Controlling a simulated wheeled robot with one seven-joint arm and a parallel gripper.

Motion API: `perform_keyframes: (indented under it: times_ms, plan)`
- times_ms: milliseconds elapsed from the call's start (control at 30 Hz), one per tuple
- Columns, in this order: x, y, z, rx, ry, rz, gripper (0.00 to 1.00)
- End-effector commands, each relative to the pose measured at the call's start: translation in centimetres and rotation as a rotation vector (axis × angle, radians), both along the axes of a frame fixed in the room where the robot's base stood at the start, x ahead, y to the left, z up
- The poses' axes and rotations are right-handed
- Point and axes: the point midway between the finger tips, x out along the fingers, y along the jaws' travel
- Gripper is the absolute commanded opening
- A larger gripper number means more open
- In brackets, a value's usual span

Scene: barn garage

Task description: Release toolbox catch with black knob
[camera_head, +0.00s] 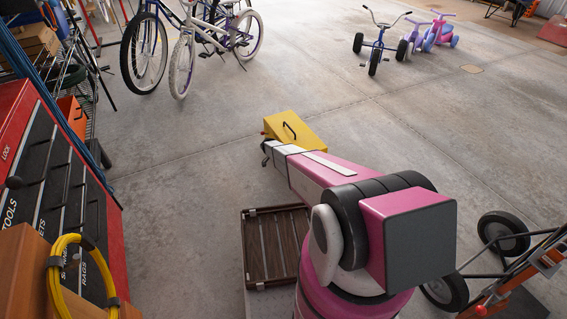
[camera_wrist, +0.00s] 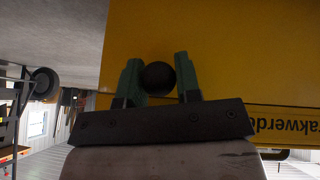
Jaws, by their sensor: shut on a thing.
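The yellow toolbox (camera_head: 296,128) stands on the concrete floor beyond my arm in the head view, with a black handle on top. Its yellow face (camera_wrist: 225,45) fills the right of the wrist view and carries dark lettering. The round black knob (camera_wrist: 157,77) sits on that face. My gripper (camera_wrist: 159,80) is shut on the knob, with one green finger on each side of it.
A red tool cabinet (camera_head: 112,235) stands at the left. A hand truck (camera_head: 515,275) is at the lower right. Bicycles (camera_head: 190,55) stand at the back. The floor right of the toolbox is clear.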

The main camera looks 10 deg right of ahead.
Motion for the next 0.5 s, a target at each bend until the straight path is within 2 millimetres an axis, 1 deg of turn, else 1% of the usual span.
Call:
perform_keyframes:
  times_ms: [200, 500]
  plan:
    - [0.07, -0.07, 0.19, 0.045, 0.013, 0.0, 0.08]
    - [0.09, -0.09, 0.21, 0.054, 0.017, 0.0, 0.08]
